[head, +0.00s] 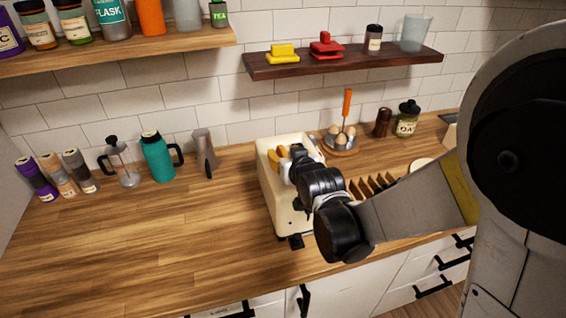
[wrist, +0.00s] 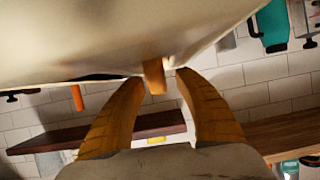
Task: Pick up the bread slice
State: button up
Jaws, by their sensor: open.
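The cream toaster (head: 270,185) stands on the counter. My gripper (head: 279,156) is at its top, with its yellow fingers open. In the wrist view, the gripper (wrist: 158,76) shows its two orange-yellow fingertips spread apart close to the toaster's cream surface (wrist: 80,40). A narrow brown piece, which looks like the edge of the bread slice (wrist: 154,77), shows in the gap between the fingertips. It appears nearer the left finger in that view; contact cannot be told. In the head view my arm hides much of the toaster, and the slice cannot be made out.
A rack with several dark brown slices (head: 372,188) stands right of the toaster, partly behind my arm. An egg holder (head: 341,148) with an orange-handled post is behind. A teal flask (head: 158,157) and a metal jug (head: 204,153) stand left. The front-left counter (head: 130,245) is clear.

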jog(key=shift+w+f, duration=0.1)
jog(key=shift+w, duration=0.1)
grip_shut()
